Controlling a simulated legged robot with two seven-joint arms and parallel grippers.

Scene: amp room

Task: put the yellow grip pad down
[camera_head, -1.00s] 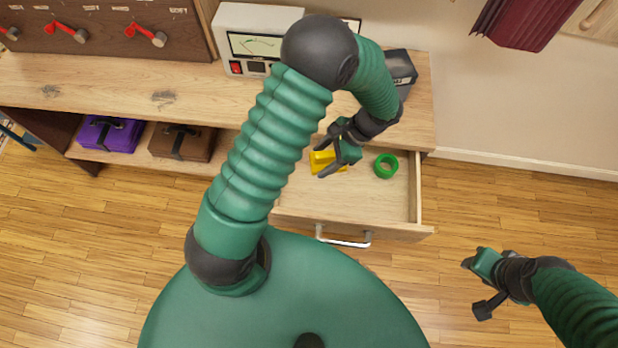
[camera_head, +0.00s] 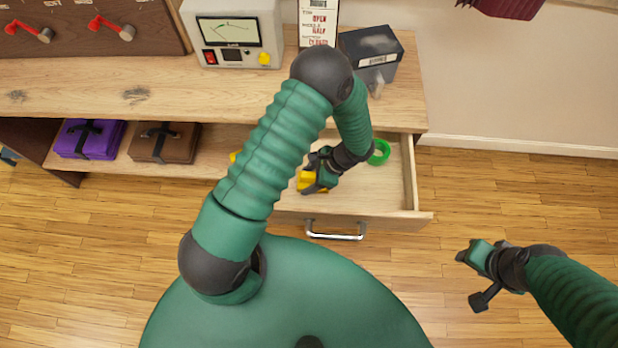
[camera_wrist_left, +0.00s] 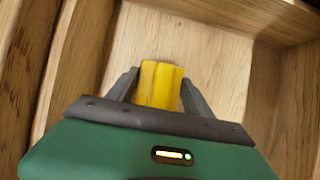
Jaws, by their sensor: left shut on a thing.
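The yellow grip pad (camera_head: 306,181) is between the fingers of my left gripper (camera_head: 315,180), at the open drawer (camera_head: 375,200). In the left wrist view the pad (camera_wrist_left: 160,84) stands out beyond the two dark fingers, which press on its sides. The wooden drawer floor lies behind it; I cannot tell whether the pad touches it. My right gripper (camera_head: 474,277) is empty above the wood floor at the right, its fingers apart.
A green ring (camera_head: 380,152) lies in the drawer's back right. A small yellow patch (camera_head: 233,156) shows beside my left arm, mostly hidden. The purple case (camera_head: 88,138) and brown case (camera_head: 163,142) sit on the shelf. A meter box (camera_head: 232,32) and dark box (camera_head: 372,52) stand on the top.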

